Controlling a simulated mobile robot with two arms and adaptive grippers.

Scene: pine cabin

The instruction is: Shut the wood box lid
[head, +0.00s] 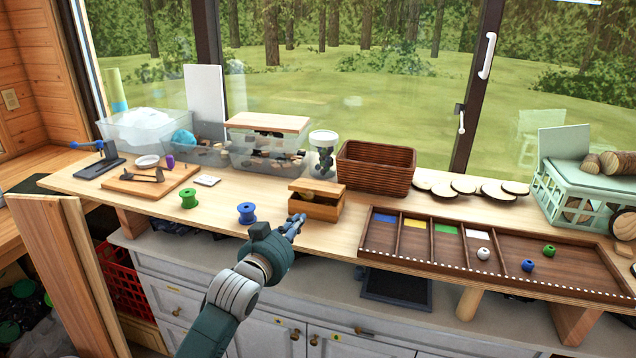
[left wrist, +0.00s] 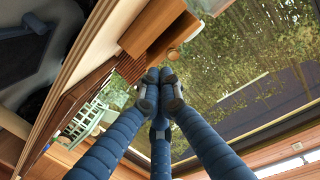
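The small wood box (head: 317,211) stands near the front edge of the wooden counter, left of the dark wicker basket. Its lid (head: 318,186) is raised; a dark gap shows between it and the front wall, so the box is open. A round knob-like piece (head: 308,194) shows at the lid's front. My left gripper (head: 298,222) is just in front of the box, its fingertips close together and empty. In the left wrist view the blue fingers (left wrist: 160,76) converge below the orange-brown box (left wrist: 146,30). My right gripper is not in view.
The wicker basket (head: 376,167) stands right of the box. A compartment tray (head: 444,262) lies at the front right, with small balls in it. Blue (head: 247,213) and green (head: 188,199) spools stand to the left. Clear bins and a jar (head: 322,155) stand behind.

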